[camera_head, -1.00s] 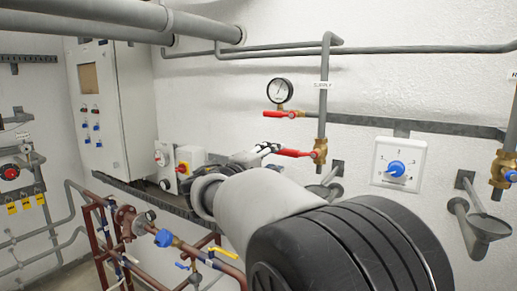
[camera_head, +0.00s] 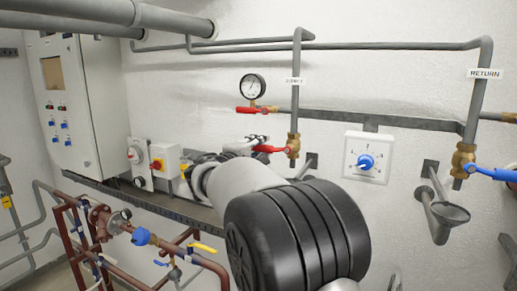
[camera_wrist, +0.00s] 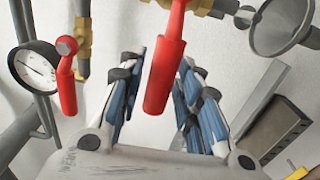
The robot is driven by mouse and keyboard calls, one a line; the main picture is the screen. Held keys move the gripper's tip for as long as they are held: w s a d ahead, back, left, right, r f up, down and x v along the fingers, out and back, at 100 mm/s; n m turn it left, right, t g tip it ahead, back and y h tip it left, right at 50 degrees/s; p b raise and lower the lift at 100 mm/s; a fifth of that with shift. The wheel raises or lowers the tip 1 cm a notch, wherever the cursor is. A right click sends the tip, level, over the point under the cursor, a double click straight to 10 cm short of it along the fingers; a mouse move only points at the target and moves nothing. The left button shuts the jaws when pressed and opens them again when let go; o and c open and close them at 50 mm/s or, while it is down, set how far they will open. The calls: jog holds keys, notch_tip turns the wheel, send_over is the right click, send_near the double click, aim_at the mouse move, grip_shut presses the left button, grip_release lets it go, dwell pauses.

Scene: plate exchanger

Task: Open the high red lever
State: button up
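Two red levers show on the wall pipes. The upper one (camera_head: 253,110) is beside the round gauge and points left; it also shows in the wrist view (camera_wrist: 67,82). The lower one (camera_head: 270,149) is on the brass valve of the left vertical pipe and points left, roughly level. In the wrist view this lower lever (camera_wrist: 165,72) hangs between the two blue-padded fingers of my gripper (camera_wrist: 160,85), with gaps on both sides. My gripper is open around the lever's end. In the head view my gripper (camera_head: 246,143) is small and partly hidden by my arm.
The pressure gauge (camera_head: 253,86) is above the upper lever. A white box with a blue knob (camera_head: 365,161) and a grey funnel (camera_head: 447,215) are to the right. A blue lever (camera_head: 491,173) is on the RETURN pipe. A grey rail (camera_head: 380,119) crosses the wall.

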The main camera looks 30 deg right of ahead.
grip_shut()
jog(key=shift+f, duration=0.1)
dwell(0.5)
jog(key=s+d+f+n+b, duration=0.3)
jog(key=f+n+b, duration=0.3)
jog(key=n, duration=0.7)
jog(key=shift+s+f+b, duration=0.4)
jog(key=shift+s+f, duration=0.05)
jog(key=shift+f, duration=0.3)
jog(key=shift+d+n, duration=0.1)
jog(key=shift+n, duration=0.2)
jog(key=shift+o, duration=1.7)
grip_release()
